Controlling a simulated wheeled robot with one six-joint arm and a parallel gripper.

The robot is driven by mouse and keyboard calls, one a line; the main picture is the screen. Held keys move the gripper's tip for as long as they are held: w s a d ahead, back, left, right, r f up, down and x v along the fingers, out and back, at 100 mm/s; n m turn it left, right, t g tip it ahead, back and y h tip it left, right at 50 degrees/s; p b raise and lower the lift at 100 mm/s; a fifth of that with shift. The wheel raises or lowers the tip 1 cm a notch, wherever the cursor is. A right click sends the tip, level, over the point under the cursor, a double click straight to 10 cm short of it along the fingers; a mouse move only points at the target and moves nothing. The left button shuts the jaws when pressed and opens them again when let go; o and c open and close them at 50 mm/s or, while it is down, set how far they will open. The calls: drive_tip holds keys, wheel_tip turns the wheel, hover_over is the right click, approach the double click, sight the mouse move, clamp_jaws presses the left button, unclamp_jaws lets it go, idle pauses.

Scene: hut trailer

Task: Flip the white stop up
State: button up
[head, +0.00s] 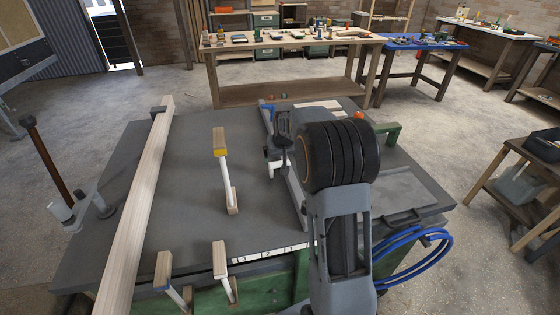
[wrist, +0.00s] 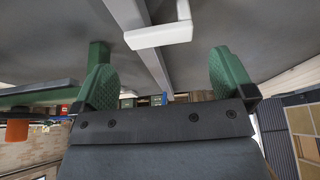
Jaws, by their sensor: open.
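The white stop (head: 273,166) sits on the grey rail (head: 295,190) that runs across the dark bench top, just left of my arm. The fingers look apart from the stop. In the head view my arm hides most of the gripper.
A long pale board (head: 145,190) lies along the left of the bench (head: 180,185). A green bracket (head: 392,131) and an orange knob (head: 359,115) are at the right. Blue hoses (head: 415,245) hang at the front right.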

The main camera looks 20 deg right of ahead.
sight(279, 163)
drive_tip(key=shift+x, duration=2.35)
drive_tip(key=c, duration=1.1)
